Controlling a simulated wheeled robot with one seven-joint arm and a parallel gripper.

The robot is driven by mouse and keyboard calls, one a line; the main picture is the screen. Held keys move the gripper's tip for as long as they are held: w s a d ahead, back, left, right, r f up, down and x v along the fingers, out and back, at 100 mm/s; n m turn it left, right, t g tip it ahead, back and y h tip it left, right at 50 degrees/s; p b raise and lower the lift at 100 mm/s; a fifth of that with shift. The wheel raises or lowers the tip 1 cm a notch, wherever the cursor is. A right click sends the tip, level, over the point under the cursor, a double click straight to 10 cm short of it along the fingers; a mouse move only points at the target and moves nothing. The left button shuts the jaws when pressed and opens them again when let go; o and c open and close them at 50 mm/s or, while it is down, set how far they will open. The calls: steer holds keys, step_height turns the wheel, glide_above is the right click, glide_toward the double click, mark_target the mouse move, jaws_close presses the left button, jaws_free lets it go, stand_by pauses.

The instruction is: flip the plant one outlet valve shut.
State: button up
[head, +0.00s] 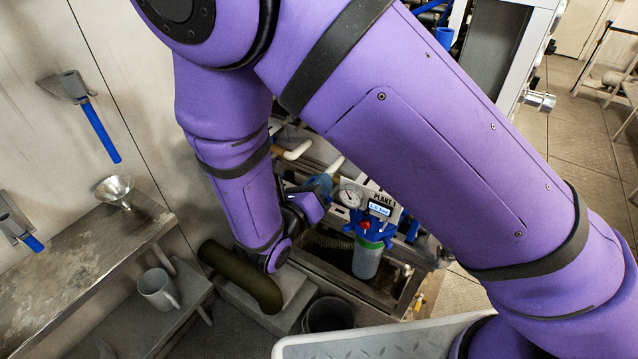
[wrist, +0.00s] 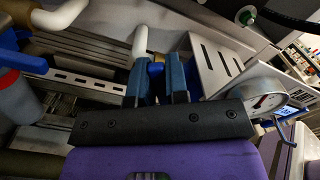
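The PLANT 1 panel (head: 385,200) stands right of my gripper (head: 322,184) in the head view, with a round gauge (head: 350,196) on it. In the wrist view my gripper (wrist: 157,72) points at a white pipe (wrist: 140,42). Its two dull-blue fingers are apart. A brighter blue piece, apparently the outlet valve handle (wrist: 155,69), shows between and just beyond the fingers. I cannot tell whether they touch it. The valve body is mostly hidden behind the fingers. Another blue handle (wrist: 25,62) sits by a brass fitting (wrist: 14,27) at the far left.
A slotted pale bracket (wrist: 215,62) and the gauge (wrist: 262,100) are close on the right in the wrist view. A blue-capped filter (head: 367,258) stands below the panel. A dark green hose (head: 240,277) lies below my wrist. A steel bench (head: 75,265) and mug (head: 157,288) are left.

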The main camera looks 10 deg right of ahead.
jaws_close()
steer(key=shift+m, duration=0.3)
steer(key=shift+s+d+r+m, duration=0.15)
steer(key=shift+d+m, duration=0.05)
steer(key=shift+m, duration=0.4)
steer(key=shift+s+d+r+m, duration=0.1)
steer(key=shift+s+d+m, duration=0.1)
steer(key=shift+m, duration=0.4)
steer(key=shift+s+d+m, duration=0.2)
steer(key=shift+d+m, duration=0.05)
steer(key=shift+m, duration=0.65)
steer(key=shift+s+d+m, duration=0.15)
steer(key=shift+d+m, duration=0.05)
steer(key=shift+m, duration=0.7)
steer(key=o, duration=0.6)
jaws_free()
steer(key=shift+o, duration=0.2)
